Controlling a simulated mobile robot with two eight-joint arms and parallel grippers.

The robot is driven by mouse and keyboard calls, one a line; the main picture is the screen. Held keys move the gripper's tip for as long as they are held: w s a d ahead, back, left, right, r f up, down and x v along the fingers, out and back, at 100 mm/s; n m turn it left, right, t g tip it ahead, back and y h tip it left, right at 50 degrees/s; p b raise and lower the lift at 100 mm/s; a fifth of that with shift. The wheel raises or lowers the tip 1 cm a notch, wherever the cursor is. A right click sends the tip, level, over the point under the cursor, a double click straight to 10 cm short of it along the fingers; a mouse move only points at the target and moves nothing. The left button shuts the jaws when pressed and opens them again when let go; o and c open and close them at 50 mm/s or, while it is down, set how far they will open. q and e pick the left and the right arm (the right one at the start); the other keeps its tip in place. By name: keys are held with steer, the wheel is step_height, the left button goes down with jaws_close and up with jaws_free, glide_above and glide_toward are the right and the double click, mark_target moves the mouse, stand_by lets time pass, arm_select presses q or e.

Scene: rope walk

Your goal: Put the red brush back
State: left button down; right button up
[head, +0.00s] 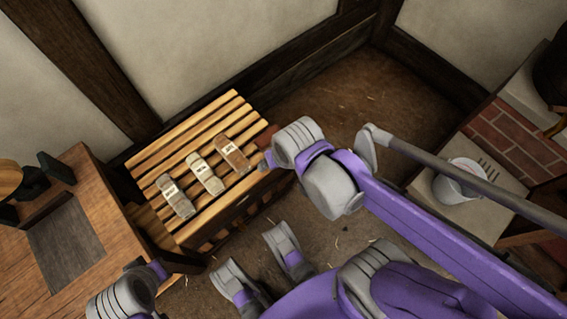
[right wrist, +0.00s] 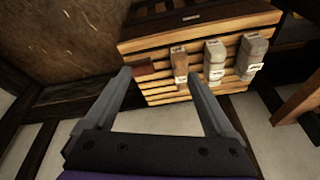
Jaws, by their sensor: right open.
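A dark red flat piece (head: 267,133) is at the right edge of a slatted wooden bench (head: 190,122); it also shows in the right wrist view (right wrist: 146,70). I cannot tell whether it is the red brush. A labelled brown block-like item (head: 232,155) lies on the slats beside it. My right gripper (right wrist: 158,78) is open and empty, its fingers spread toward the bench, the red piece seen between them. In the head view its fingers are hidden by my right arm. Part of my left arm shows at bottom left; its fingers cannot be made out.
A pale item (head: 205,175) and a grey item (head: 175,195), both labelled, lie in a row on the bench. A wooden table (head: 95,215) stands at left. A white bucket (head: 458,182) stands on a pale surface at right. Open floor (head: 335,95) lies behind my right arm.

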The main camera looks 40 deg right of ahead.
steer(key=shift+s+a+f+n+t, duration=0.1)
steer(key=shift+s+a+n, duration=0.05)
steer(key=shift+s+n, duration=0.4)
steer(key=shift+s+a+f+n+t, duration=0.1)
steer(key=shift+s+a+f+n, duration=0.1)
steer(key=shift+s+n, duration=0.35)
steer(key=shift+s+a+f+n+t, duration=0.15)
steer(key=shift+s+n, duration=0.15)
steer(key=shift+s, duration=0.5)
